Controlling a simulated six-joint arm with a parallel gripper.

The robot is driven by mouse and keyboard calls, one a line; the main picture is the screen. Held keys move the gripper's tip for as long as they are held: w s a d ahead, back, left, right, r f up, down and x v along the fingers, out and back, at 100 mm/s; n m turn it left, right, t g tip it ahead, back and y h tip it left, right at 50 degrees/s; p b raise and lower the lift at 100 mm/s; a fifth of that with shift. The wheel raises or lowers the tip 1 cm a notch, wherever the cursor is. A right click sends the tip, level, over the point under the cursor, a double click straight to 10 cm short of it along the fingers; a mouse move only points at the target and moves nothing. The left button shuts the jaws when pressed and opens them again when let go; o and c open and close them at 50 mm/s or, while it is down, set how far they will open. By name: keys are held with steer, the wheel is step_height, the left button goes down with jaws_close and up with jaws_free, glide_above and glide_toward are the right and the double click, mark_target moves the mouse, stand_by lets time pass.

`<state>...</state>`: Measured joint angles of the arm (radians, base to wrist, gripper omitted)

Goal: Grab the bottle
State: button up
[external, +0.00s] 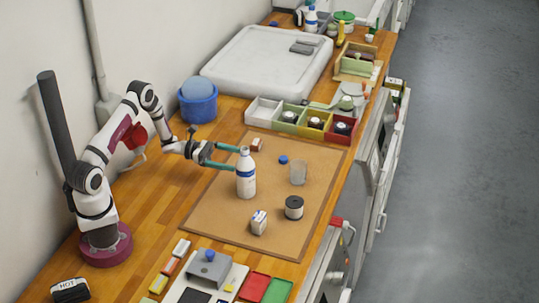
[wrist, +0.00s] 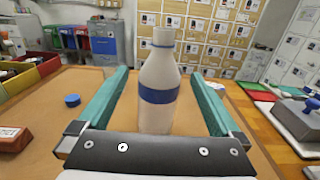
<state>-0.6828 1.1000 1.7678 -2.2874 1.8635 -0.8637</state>
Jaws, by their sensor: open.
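The bottle (external: 246,178) is white with a blue band and stands upright on the brown mat (external: 205,212). In the wrist view the bottle (wrist: 159,85) stands between the two teal fingers, with a gap visible on each side. My gripper (external: 229,158) is open and reaches in from the left at the height of the bottle's upper part. It also shows in the wrist view (wrist: 160,95), with a finger on either side of the bottle. The bottle's lower end is partly hidden there by the gripper body.
Coloured bins (external: 312,133) stand behind. The mat's left part is clear.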

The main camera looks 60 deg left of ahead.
mark_target(250, 162)
step_height(250, 162, down, 4)
steer(key=x, duration=0.7)
steer(key=shift+w+d+r, duration=0.15)
steer(key=shift+w+d, duration=0.05)
steer(key=shift+w, duration=0.05)
jaws_close()
steer(key=shift+r, duration=0.85)
steer(key=r, duration=0.2)
steer(key=shift+s+d+r, duration=0.1)
steer(key=shift+d+r, duration=0.1)
steer(key=shift+r, duration=0.15)
steer(key=s+d+r, duration=0.5)
steer(key=d+r, duration=0.1)
steer(key=d, duration=0.4)
steer(key=shift+r, duration=0.3)
